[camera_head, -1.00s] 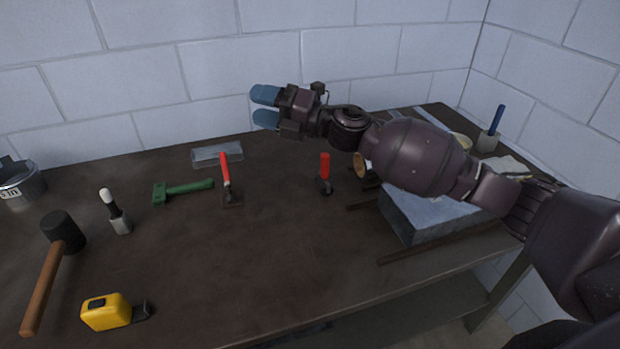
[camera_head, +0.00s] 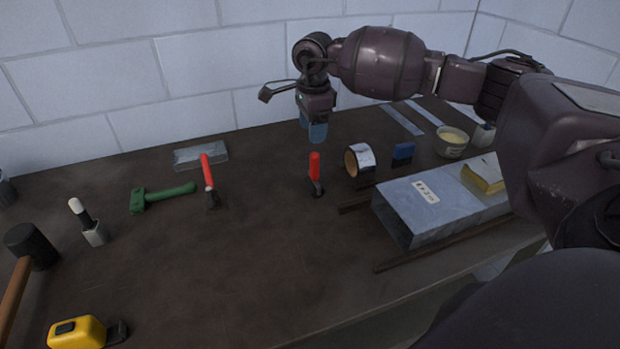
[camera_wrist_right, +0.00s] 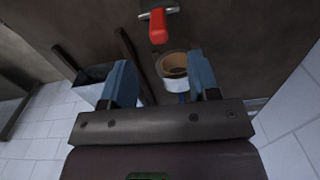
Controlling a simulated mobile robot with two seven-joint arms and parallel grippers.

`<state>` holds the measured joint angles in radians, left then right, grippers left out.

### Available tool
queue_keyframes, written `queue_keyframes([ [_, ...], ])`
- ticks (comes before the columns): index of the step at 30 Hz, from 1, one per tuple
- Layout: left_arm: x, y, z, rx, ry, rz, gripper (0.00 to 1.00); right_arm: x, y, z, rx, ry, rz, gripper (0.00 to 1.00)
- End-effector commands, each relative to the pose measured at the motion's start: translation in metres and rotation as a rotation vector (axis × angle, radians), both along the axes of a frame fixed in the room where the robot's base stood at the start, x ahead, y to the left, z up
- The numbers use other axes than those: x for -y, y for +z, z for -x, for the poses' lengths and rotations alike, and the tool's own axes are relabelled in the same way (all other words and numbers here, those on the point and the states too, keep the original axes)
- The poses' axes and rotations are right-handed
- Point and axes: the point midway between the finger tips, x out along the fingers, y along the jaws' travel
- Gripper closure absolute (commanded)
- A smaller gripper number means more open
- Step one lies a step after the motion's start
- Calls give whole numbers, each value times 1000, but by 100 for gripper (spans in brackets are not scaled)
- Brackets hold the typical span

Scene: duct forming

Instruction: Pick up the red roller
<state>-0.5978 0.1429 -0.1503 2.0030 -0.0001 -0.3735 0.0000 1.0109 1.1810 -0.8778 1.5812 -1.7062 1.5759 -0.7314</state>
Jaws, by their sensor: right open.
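The red roller (camera_head: 315,168) stands near the middle of the table in the head view, with a red handle up and a small dark head at the tabletop. It also shows in the right wrist view (camera_wrist_right: 158,27) near the top, beyond the fingers, with a metallic head. My right gripper (camera_head: 314,130) hangs fingers down, above and behind the roller in the head view, apart from it. Its two blue fingers (camera_wrist_right: 161,82) are spread with nothing held between them. My left gripper is not in view.
A tape roll (camera_head: 360,160) and a blue-handled tool (camera_head: 403,151) stand right of the roller. A metal duct (camera_head: 400,222) and dark bars lie farther right. The table's front middle is clear.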

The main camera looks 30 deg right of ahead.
Motion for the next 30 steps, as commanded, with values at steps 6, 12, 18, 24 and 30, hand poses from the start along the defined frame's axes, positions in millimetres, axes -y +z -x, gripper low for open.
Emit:
queue_keyframes([
  [6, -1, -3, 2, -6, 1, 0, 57, 1, -11, 3, -18, 31, 5, 45],
  [12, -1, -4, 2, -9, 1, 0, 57, 0, -38, 3, -17, 30, 4, 45],
  [18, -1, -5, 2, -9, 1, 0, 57, 1, -57, 2, -14, 29, 4, 45],
  [24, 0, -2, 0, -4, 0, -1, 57, 2, -71, 3, -16, 28, 2, 45],
  [30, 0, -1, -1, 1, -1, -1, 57, 4, -99, 3, -17, 29, 2, 45],
])
